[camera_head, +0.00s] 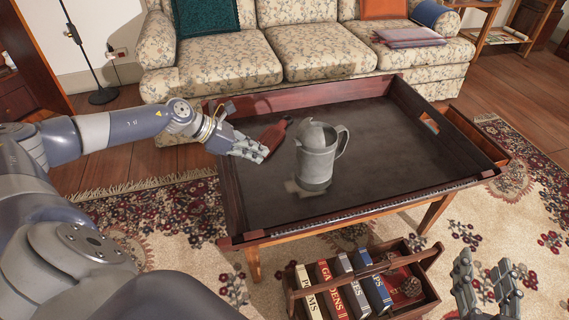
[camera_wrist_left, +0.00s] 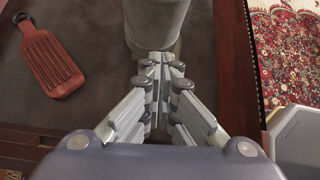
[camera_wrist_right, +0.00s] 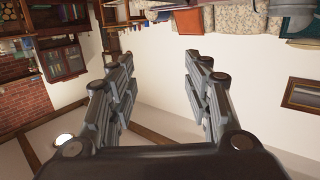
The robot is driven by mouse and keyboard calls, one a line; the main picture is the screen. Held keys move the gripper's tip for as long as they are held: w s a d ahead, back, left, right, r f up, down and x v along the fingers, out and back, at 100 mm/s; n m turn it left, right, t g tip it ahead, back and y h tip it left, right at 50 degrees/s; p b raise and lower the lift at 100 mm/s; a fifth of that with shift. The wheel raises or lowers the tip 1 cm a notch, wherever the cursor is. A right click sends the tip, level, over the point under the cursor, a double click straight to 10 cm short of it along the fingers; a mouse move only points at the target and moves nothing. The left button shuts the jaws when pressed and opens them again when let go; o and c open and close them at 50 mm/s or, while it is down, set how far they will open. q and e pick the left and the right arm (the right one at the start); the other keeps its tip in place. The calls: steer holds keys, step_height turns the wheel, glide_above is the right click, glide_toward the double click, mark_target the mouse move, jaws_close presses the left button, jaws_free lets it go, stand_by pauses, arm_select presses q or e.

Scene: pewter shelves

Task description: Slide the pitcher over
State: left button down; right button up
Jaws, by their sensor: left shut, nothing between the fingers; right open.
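The grey metal pitcher (camera_head: 318,158) stands upright on the dark tray-topped table (camera_head: 390,150), left of its middle, with its handle to the right. Its lower part shows at the top of the left wrist view (camera_wrist_left: 157,22). My left gripper (camera_head: 264,152) is shut and empty over the left part of the table, left of the pitcher. In the left wrist view its fingertips (camera_wrist_left: 161,58) appear close to the pitcher's base; I cannot tell whether they touch it. My right gripper (camera_head: 486,268) is open and empty, right of the table's front; its fingers also show in its wrist view (camera_wrist_right: 160,58).
A red-brown ribbed paddle-like object (camera_wrist_left: 52,60) lies on the table beside my left gripper. A pale flat patch (camera_head: 300,190) is at the pitcher's base. The table has a raised wooden rim. A wooden caddy of books (camera_head: 432,296) is below the front edge. The table's right side is clear.

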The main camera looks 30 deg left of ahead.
arm_select(q)
steer(key=w+a+b+x, duration=0.1)
steer(key=b+x, duration=0.1)
steer(key=x, duration=0.8)
steer(key=shift+w+m+y+b, duration=0.35)
steer(key=shift+w+m+y, duration=0.05)
steer(key=shift+w, duration=0.15)
arm_select(e)
step_height(320, 180, up, 12)
steer(key=s+a+t+y, duration=0.1)
steer(key=s+t+y, duration=0.1)
steer(key=t, duration=0.4)
steer(key=shift+r+t, duration=0.15)
steer(key=shift+t, duration=0.25)
steer(key=shift+s, duration=0.1)
